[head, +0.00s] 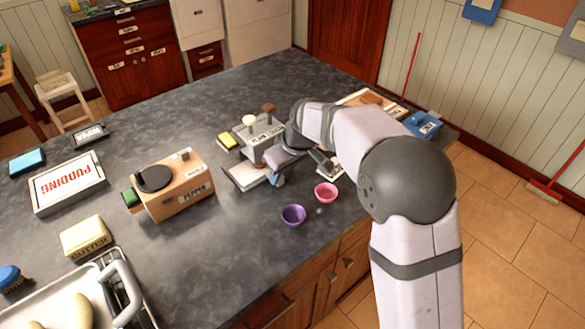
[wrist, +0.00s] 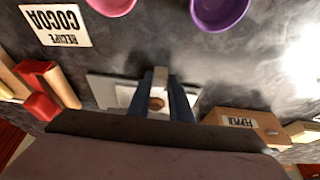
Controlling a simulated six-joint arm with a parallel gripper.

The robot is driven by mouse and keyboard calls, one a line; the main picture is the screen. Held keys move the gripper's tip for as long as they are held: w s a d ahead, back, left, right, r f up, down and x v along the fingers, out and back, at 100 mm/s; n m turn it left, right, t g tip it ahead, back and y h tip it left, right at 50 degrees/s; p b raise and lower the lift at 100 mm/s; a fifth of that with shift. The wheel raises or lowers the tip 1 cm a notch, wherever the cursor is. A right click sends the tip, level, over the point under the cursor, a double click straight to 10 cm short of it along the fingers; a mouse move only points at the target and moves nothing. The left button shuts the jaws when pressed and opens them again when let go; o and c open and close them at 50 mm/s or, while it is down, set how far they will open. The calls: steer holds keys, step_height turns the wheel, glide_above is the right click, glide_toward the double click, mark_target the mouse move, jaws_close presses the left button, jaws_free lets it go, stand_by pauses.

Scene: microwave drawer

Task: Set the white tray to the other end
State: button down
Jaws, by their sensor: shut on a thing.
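The white tray (head: 240,180) is a low, flat piece on the dark counter, at the front left of a grey box with two knobs (head: 252,140). In the wrist view its pale surface (wrist: 105,88) shows on both sides of my fingers. My gripper (head: 276,180) points down at the tray's right part, its blue fingers low over the counter. In the wrist view my gripper (wrist: 160,98) is shut on a small pale upright piece of the tray, with a round brown spot between the fingers. The arm hides part of the tray and box.
A pink bowl (head: 326,193) and a purple bowl (head: 293,215) stand close in front of my gripper. A wooden box labelled pepper (head: 182,190) is at the left. A white recipe card (wrist: 58,25) lies nearby. The counter (head: 230,260) is bare at the front.

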steer(key=shift+s+a, duration=0.2)
steer(key=c, duration=1.6)
jaws_free()
steer(key=shift+s, duration=0.1)
steer(key=shift+r, duration=0.1)
steer(key=b+v, duration=0.1)
steer(key=v, duration=0.6)
steer(key=shift+r, duration=0.1)
